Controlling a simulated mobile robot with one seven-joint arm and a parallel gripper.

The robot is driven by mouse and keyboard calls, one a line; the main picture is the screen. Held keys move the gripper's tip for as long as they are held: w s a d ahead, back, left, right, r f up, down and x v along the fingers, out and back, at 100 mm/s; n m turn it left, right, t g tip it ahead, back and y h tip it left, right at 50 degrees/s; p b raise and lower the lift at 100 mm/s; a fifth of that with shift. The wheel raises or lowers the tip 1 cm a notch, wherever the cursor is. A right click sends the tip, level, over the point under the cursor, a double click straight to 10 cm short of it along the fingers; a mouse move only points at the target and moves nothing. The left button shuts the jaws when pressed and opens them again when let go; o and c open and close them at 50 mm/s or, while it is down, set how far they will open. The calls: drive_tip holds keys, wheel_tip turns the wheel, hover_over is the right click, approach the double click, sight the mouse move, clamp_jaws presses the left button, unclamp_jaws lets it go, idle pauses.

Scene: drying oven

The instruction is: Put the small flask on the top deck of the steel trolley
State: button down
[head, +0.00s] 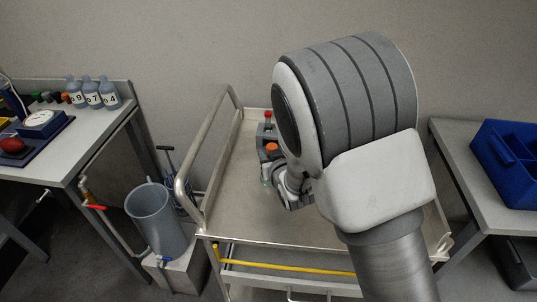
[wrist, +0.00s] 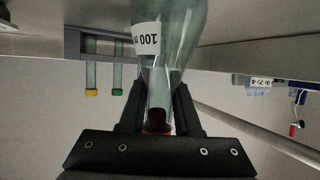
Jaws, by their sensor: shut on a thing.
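The small flask is clear glass with an orange cap (head: 271,148) and a white label reading "100 m". In the wrist view the flask (wrist: 172,60) stands between the two black fingers, which are shut on its neck. My gripper (wrist: 157,100) also shows partly in the head view (head: 277,168), mostly hidden by my arm. The steel trolley's top deck (head: 235,205) lies under the flask and gripper. The flask's base is cut off in the wrist view, so I cannot tell whether it touches the deck.
A grey tube rack (head: 264,131) with a red-capped tube stands at the deck's back, close to the flask. The trolley's handle rail (head: 184,190) rises on the left. The deck's front left is clear. A bench (head: 60,160) with bottles stands left; a blue bin (head: 510,160) sits right.

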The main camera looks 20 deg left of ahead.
drive_tip(key=c, duration=0.6)
unclamp_jaws()
drive_tip(key=v, duration=1.2)
drive_tip(key=shift+p, duration=0.35)
drive_tip(key=shift+r, duration=0.1)
